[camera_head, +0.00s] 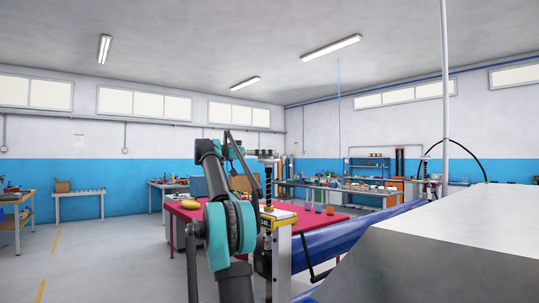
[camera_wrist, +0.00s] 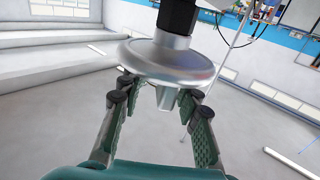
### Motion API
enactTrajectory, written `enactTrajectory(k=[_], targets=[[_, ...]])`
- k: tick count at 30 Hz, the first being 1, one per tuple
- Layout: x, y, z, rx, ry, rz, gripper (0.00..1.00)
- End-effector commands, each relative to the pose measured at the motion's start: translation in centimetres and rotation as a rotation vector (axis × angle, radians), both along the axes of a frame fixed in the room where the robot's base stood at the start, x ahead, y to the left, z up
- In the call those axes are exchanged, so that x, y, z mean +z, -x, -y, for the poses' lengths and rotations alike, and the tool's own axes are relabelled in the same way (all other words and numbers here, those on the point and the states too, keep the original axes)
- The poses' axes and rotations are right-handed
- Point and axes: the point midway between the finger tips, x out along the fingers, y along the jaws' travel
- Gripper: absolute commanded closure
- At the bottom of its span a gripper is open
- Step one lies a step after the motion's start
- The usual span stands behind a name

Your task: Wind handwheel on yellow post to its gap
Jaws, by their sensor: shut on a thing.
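The handwheel (camera_wrist: 170,62) is a silvery metal disc in the wrist view, with a dark nut above it and a short metal peg (camera_wrist: 168,98) below. My gripper (camera_wrist: 157,90) has its fingers on either side of the peg and shut on the handwheel; the exact contact points are partly hidden. In the head view the handwheel (camera_head: 267,154) tops a threaded post with a yellow part (camera_head: 268,210), and my gripper (camera_head: 245,152) is beside it. My arm hides part of the post. I cannot make out the gap on the wheel.
A red table (camera_head: 325,217) with small cups stands behind the post. A black crank handle (camera_head: 318,270) sticks out beside the post.

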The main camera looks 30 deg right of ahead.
Motion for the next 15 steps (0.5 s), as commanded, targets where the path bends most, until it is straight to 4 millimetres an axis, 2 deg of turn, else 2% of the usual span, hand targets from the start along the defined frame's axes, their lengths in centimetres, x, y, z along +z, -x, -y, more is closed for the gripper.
enactTrajectory(k=[6,7,12,15], targets=[[0.12,-0.18,0.01,0.007,0.005,-0.002,0.98],[0.13,-0.17,0.00,0.007,0.005,-0.001,0.65],[0.07,-0.11,0.01,0.005,0.003,-0.001,0.45],[0.05,-0.08,0.01,0.004,0.002,0.000,0.45]])
